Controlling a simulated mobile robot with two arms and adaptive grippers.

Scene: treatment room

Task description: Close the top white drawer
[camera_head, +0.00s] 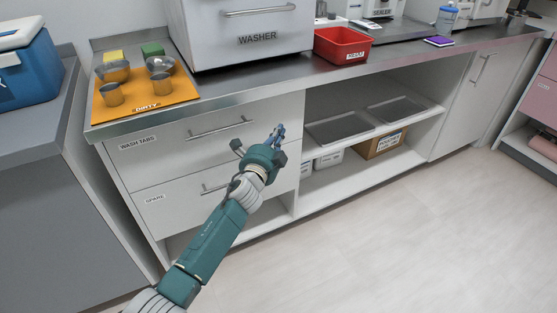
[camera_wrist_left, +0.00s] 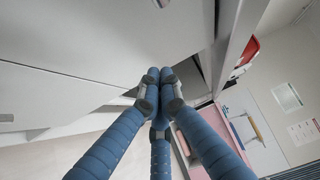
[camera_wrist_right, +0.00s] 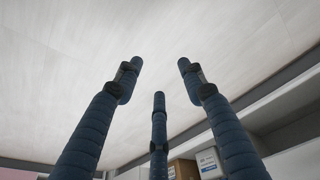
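The top white drawer (camera_head: 180,142) is labelled "WASH TABS" and has a bar handle (camera_head: 220,127). Its front looks nearly flush with the cabinet, but I cannot tell whether a small gap is left. My left gripper (camera_head: 279,130) is in front of the right end of this drawer, to the right of the handle. In the left wrist view its three blue fingers (camera_wrist_left: 159,78) meet at the tips with nothing between them, close to a white front. Contact is unclear. My right gripper (camera_wrist_right: 159,75) shows only in its wrist view, with its fingers spread and empty.
The "SPARE" drawer (camera_head: 160,203) lies below. The counter holds an orange mat (camera_head: 130,112) with metal cups and bowls, a washer (camera_head: 245,45) and a red bin (camera_head: 342,46). Open shelves (camera_head: 400,150) are to the right. The floor (camera_head: 400,240) in front is clear.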

